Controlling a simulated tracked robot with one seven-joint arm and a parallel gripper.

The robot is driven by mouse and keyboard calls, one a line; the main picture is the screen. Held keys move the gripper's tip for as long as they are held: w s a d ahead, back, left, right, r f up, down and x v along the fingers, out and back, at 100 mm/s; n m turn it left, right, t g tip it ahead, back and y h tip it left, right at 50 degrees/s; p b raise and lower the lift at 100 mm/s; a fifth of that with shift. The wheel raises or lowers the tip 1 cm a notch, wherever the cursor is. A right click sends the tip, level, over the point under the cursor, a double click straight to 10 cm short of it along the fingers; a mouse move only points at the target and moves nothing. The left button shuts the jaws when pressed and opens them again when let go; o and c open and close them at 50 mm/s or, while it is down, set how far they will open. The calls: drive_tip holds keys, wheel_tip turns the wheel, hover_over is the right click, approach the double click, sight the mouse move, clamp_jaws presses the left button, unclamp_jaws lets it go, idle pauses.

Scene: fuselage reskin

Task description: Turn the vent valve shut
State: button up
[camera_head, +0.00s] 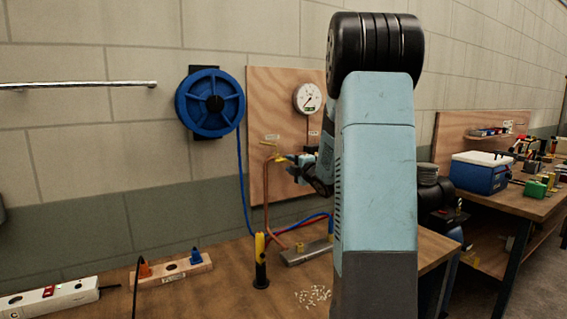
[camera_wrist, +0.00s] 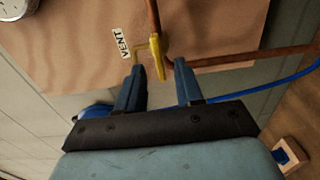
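The yellow vent valve handle (camera_wrist: 156,48) shows in the wrist view on a copper pipe, beside a white label (camera_wrist: 121,43) reading VENT. My gripper (camera_wrist: 158,65) has its two blue fingers spread apart. The handle's near end lies between the fingertips, with a visible gap on each side. In the head view my gripper (camera_head: 291,160) is at the wooden panel (camera_head: 272,90), by the copper piping. My arm hides part of the panel there, and the handle is too small to make out clearly.
A round gauge (camera_head: 308,97) is on the panel above the gripper. A blue hose reel (camera_head: 210,103) hangs to its left. A yellow-and-black tool (camera_head: 260,262) stands on the bench below, near a metal bar and hoses. A blue hose (camera_wrist: 285,78) runs right of the fingers.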

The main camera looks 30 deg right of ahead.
sight(283, 159)
drive_tip(key=shift+w, duration=2.7)
clamp_jaws()
drive_tip(key=shift+a+f, duration=0.1)
drive_tip(key=shift+a, duration=0.2)
drive_tip(key=shift+d, duration=0.15)
